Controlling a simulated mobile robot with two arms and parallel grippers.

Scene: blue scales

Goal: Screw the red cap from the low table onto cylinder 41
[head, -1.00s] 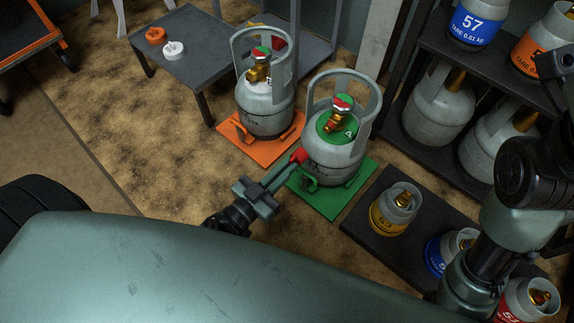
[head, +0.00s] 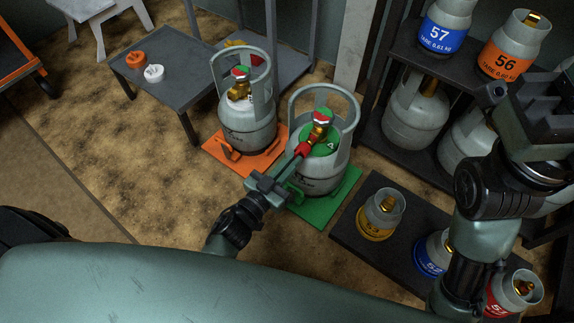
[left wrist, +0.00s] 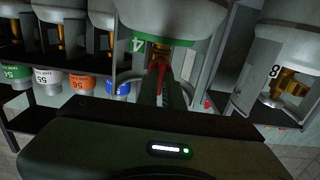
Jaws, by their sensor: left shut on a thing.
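The cylinder with a green collar (head: 322,180) stands upright on a green scale (head: 347,196); a 4 shows on its collar, any further digit is unclear. It also shows in the left wrist view (left wrist: 170,23). Its brass valve (head: 318,132) has a red-and-green top. My left gripper (head: 296,157) is shut on the red cap (head: 303,149), which shows partly between the fingers in the left wrist view (left wrist: 161,70). The cap is close by the valve; I cannot tell if they touch. My right gripper (head: 545,112) is at the right; its fingertips are unclear.
The low grey table (head: 190,98) holds an orange cap (head: 136,59) and a white cap (head: 154,73). Another cylinder (head: 247,128) stands close left on an orange scale (head: 218,152). A dark platform (head: 350,235) with small cylinders and a loaded shelf (head: 385,150) stand at right.

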